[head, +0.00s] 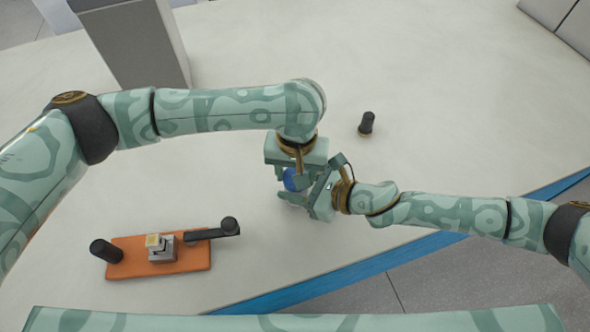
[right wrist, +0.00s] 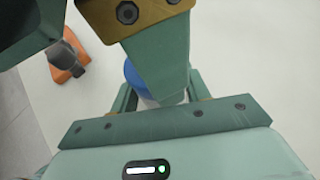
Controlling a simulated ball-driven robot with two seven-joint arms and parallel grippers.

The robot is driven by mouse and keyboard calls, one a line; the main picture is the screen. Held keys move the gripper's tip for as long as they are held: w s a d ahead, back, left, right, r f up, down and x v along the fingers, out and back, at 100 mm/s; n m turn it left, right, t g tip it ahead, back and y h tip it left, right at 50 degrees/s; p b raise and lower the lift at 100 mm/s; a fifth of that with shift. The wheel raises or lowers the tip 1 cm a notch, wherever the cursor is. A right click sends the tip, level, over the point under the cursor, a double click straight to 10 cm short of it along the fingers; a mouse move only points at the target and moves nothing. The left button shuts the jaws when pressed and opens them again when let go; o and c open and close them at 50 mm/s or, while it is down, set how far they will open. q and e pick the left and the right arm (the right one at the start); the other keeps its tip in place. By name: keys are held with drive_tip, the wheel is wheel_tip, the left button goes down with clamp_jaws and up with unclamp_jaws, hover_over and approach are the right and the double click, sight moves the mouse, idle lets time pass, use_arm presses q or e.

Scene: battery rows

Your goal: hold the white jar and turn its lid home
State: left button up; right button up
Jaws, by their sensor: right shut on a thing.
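The white jar (right wrist: 149,102) stands on the pale table, mostly hidden by my grippers. My right gripper (head: 298,199) comes in from the right and is shut on the jar, low down below the lid. My left gripper (head: 295,168) points down from above at the lid. Its fingertips are hidden, so I cannot tell whether they grip the lid or how the lid sits on the jar.
An orange board (head: 190,259) with a metal block, a black knob and a black crank arm lies at the front left. A small black cylinder (head: 366,123) stands right of the grippers. A grey box (head: 132,42) stands at the back left. The table's blue front edge (head: 330,279) is near.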

use_arm(q)
drive_tip(key=shift+s+d+f, duration=0.3)
drive_tip(key=shift+s, duration=0.1)
use_arm(e)
drive_tip(key=shift+s+a+r, duration=0.2)
drive_tip(key=shift+s+a, duration=0.05)
drive_tip(key=shift+a, duration=0.2)
use_arm(q)
drive_tip(key=o, duration=0.9)
use_arm(e)
clamp_jaws()
use_arm(q)
drive_tip(key=shift+o, duration=0.2)
drive_tip(key=shift+w+d+r, duration=0.15)
drive_tip(key=shift+r, duration=2.45)
use_arm(e)
drive_tip(key=shift+w+d+f, duration=0.1)
drive_tip(key=shift+d, duration=0.1)
use_arm(q)
drive_tip(key=shift+w, duration=0.1)
drive_tip(key=shift+c, duration=0.4)
